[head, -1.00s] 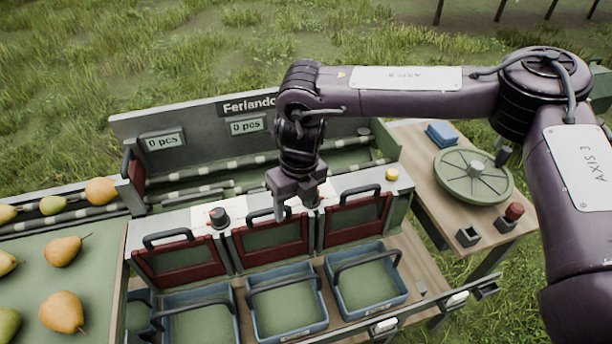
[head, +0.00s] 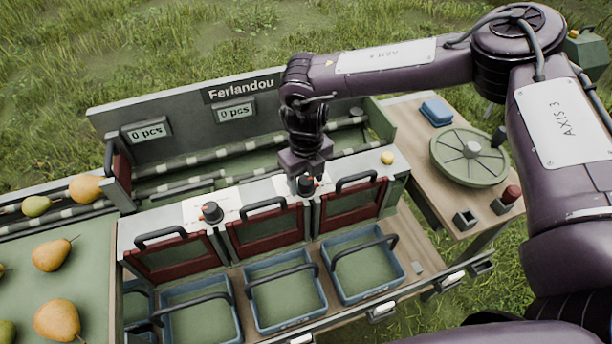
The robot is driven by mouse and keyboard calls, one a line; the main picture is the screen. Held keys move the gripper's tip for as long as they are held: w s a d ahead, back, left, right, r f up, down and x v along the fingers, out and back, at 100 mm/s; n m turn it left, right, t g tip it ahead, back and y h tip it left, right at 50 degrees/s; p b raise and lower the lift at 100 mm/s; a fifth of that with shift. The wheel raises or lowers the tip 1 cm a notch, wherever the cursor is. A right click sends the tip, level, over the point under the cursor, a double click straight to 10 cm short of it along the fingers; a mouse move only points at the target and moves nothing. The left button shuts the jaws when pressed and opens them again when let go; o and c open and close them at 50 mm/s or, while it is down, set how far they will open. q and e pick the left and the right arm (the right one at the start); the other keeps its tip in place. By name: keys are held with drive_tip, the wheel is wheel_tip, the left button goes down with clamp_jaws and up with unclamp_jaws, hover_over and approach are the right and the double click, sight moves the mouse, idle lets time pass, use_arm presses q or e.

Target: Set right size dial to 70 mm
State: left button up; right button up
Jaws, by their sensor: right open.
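The right size dial (head: 306,186) is a dark knob on a white plate on top of the sorter, between the middle and right gates. My right gripper (head: 304,178) points down right over this dial, with its fingers around or just behind it; contact cannot be told. The gripper is open. The dial's scale and pointer are too small and too covered to read. The left size dial (head: 212,212) is a similar dark knob with an orange mark, on its own white plate. My left gripper is not in view.
Red-framed gates (head: 265,235) with black handles stand in front of the dials. Blue crates (head: 362,264) sit below them. A yellow button (head: 387,157) is on the top at right. A green handwheel (head: 470,156) stands on the side table. Pears (head: 57,320) lie at left.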

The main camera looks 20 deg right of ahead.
drive_tip(key=shift+c, duration=0.4)
drive_tip(key=c, duration=0.9)
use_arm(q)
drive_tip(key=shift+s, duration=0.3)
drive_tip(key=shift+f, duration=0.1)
use_arm(e)
drive_tip(key=shift+n, duration=0.3)
drive_tip(key=n+b, duration=0.1)
drive_tip(key=n, duration=0.4)
drive_tip(key=shift+w+n, duration=0.1)
drive_tip(key=shift+n, duration=0.2)
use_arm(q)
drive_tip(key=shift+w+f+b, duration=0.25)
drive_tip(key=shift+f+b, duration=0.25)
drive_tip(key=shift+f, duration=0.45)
use_arm(e)
drive_tip(key=n, duration=0.5)
drive_tip(key=shift+r, duration=0.1)
drive_tip(key=shift+w+n, duration=0.1)
drive_tip(key=shift+n, duration=0.3)
drive_tip(key=o, duration=1)
